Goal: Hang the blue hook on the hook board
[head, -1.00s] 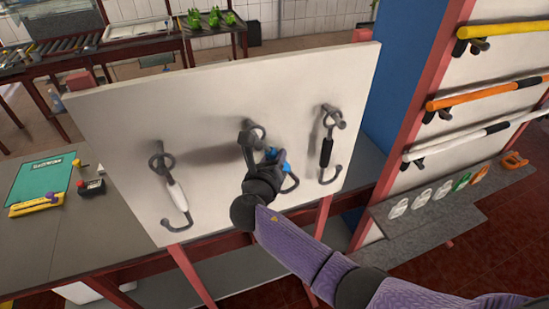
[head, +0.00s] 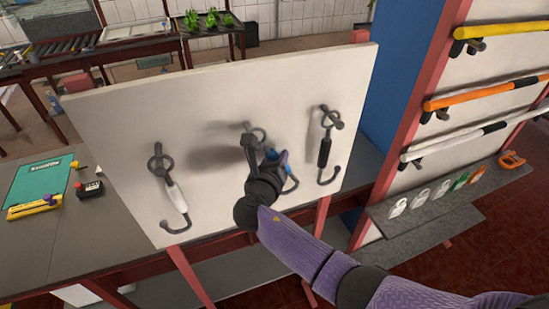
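The hook board (head: 210,95) is a pale upright panel with three pegs in a row. The blue hook (head: 286,166) is at the middle peg (head: 248,128). Its dark ring (head: 259,135) shows at that peg, and its curved lower end shows to the right of my gripper. I cannot tell for sure whether the ring is around the peg. My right gripper (head: 261,157) is in front of the hook and hides part of its blue handle. Its fingers look spread, one left of the handle and one close to it. My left gripper is out of view.
A white-handled hook (head: 176,199) hangs at the left peg and a black-handled hook (head: 324,152) at the right peg. A rack with yellow, orange and white bars (head: 485,97) stands to the right. A bench with a green mat (head: 40,180) is at left.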

